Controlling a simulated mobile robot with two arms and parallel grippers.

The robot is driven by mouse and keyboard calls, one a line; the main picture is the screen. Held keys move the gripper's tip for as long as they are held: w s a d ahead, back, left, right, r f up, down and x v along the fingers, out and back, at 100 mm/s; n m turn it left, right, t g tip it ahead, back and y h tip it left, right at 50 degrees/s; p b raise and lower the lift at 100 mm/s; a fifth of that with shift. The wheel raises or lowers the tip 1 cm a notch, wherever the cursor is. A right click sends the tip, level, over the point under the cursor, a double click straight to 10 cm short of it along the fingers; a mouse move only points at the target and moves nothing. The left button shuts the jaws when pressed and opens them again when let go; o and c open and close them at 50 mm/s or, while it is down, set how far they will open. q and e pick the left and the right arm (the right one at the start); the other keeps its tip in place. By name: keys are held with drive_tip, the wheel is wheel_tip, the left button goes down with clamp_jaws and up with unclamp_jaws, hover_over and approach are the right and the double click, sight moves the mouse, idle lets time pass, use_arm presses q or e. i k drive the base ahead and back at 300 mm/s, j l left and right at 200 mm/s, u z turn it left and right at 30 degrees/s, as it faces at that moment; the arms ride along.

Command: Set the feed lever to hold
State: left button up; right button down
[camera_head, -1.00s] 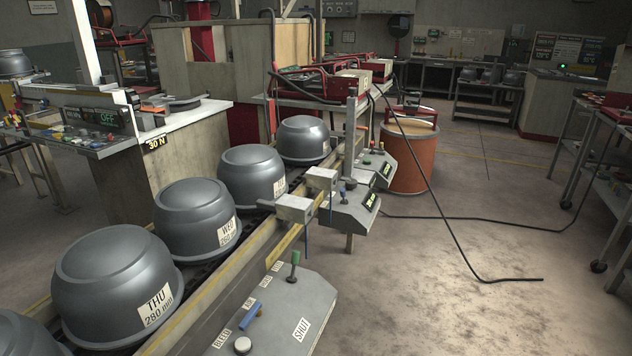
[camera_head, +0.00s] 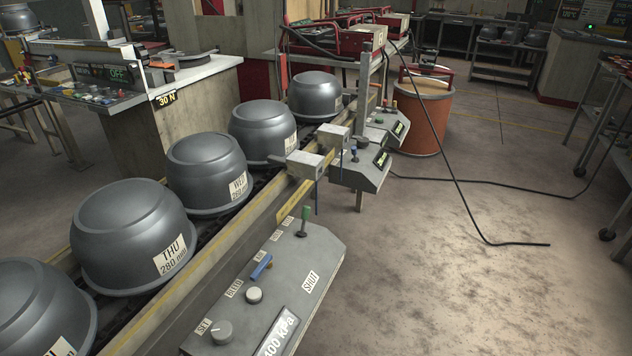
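A grey sloped control box (camera_head: 322,246) stands beside the rail in the lower middle. A small lever with a green handle (camera_head: 306,215) stands upright near its far end. A blue handle (camera_head: 261,266) lies slanted nearer me, by a plate reading SHUT (camera_head: 311,282). Two pale knobs, one by a BLEED label (camera_head: 254,295) and one by a SET label (camera_head: 221,332), are nearer still. Small labels near the levers are too small to read, so I cannot tell which lever is the feed lever. Neither of my grippers is in view.
Several grey domed pots line the conveyor, one marked THU (camera_head: 130,235). More small control boxes (camera_head: 362,172) stand farther along the rail. An orange drum (camera_head: 424,115) and a black cable (camera_head: 465,205) are on the right. The floor at the lower right is clear.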

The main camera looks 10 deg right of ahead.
sight(306, 209)
drive_tip(key=i+l+u, duration=0.1)
drive_tip(key=l, duration=0.2)
drive_tip(key=i+l, duration=0.25)
drive_tip(key=i+l+u, duration=0.15)
drive_tip(key=l, duration=0.25)
drive_tip(key=i+l, duration=0.15)
drive_tip(key=l, duration=0.2)
drive_tip(key=i+l+u, duration=0.15)
drive_tip(key=l, duration=0.2)
drive_tip(key=i+l, duration=0.1)
drive_tip(key=l, duration=0.25)
drive_tip(key=u, duration=0.05)
